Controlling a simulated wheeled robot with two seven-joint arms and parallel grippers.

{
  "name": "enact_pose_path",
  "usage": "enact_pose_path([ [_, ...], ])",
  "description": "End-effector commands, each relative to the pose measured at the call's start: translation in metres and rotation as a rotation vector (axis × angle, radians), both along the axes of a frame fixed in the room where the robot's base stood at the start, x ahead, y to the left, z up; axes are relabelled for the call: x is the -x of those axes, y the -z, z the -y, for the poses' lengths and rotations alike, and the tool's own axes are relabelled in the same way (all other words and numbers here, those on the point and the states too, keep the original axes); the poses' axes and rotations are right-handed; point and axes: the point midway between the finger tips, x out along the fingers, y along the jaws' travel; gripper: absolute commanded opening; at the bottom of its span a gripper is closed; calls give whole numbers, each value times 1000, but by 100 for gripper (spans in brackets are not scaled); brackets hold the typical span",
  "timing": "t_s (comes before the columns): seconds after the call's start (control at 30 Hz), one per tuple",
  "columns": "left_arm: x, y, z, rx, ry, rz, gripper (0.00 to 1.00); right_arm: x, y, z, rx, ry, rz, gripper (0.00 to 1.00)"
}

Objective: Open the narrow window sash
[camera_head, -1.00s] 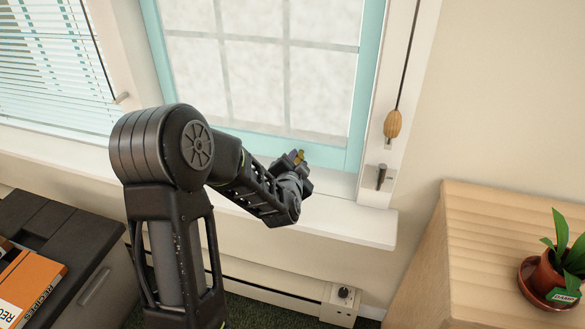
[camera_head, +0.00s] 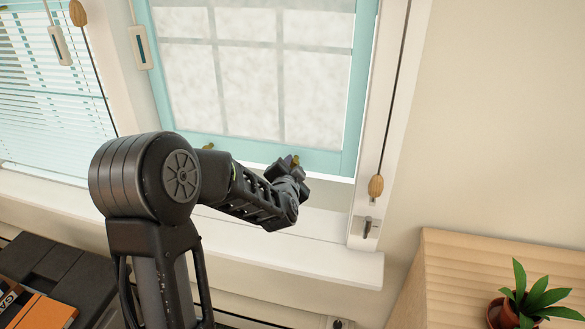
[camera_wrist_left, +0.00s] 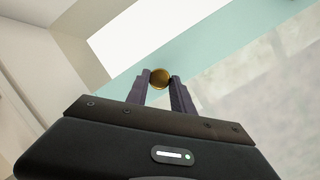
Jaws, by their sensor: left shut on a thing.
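The teal-framed window sash (camera_head: 325,160) with frosted panes stands in the white window frame, in the middle of the head view. Its bottom rail is above the sill, with a gap under it. In the left wrist view the teal rail (camera_wrist_left: 205,45) runs diagonally, with a bright white strip beside it. My left gripper (camera_head: 294,163) is at the bottom rail, shut on a round brass knob (camera_wrist_left: 160,78), which sits between both fingertips. A second brass knob (camera_head: 208,148) shows on the rail further left, partly hidden by my arm. My right gripper is out of view.
A cord with a wooden pull (camera_head: 376,187) hangs right of the sash, above a dark metal latch (camera_head: 367,228). The white sill (camera_head: 330,262) runs below. A wooden cabinet (camera_head: 470,265) with a potted plant (camera_head: 530,295) stands right. A blind-covered window (camera_head: 45,125) is left.

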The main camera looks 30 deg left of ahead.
Motion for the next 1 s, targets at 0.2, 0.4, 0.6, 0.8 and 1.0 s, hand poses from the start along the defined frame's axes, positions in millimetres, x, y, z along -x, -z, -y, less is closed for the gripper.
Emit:
enact_pose_path([
  [0.2, -1, -3, -1, -4, 0, 8, 37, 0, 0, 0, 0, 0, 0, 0],
  [0.4, -1, -1, 0, -2, 0, 4, 50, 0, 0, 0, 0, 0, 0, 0],
  [0.6, 0, -1, 0, -1, -1, 2, 50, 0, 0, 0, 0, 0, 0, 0],
  [0.8, 10, -4, 5, 0, 0, 2, 50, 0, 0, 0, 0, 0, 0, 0],
  [1.0, 38, -14, 19, 0, 0, 4, 50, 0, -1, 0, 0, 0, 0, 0],
])
